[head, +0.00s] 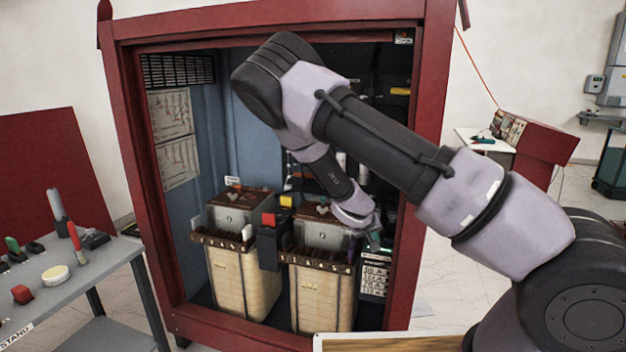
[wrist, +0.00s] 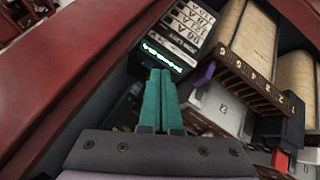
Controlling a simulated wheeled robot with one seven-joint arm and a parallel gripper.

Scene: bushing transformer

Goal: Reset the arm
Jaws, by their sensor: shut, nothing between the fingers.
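My arm reaches from the right in the head view into the open red cabinet (head: 432,150). My gripper (head: 376,240) is inside the cabinet, low at its right side, just right of the right transformer (head: 322,290). In the wrist view the gripper's teal fingers (wrist: 161,100) are together, with nothing between them. They point toward a panel (wrist: 188,28) with printed figures and a lit green display (wrist: 162,55). The left transformer (head: 243,275) stands beside the right one. My forearm hides part of the cabinet's upper interior.
The cabinet's red frame surrounds my arm closely on the right. A grey table (head: 75,285) with tools stands at the left. A wooden-topped surface (head: 390,343) is at the front. A red box (head: 545,135) stands behind at the right.

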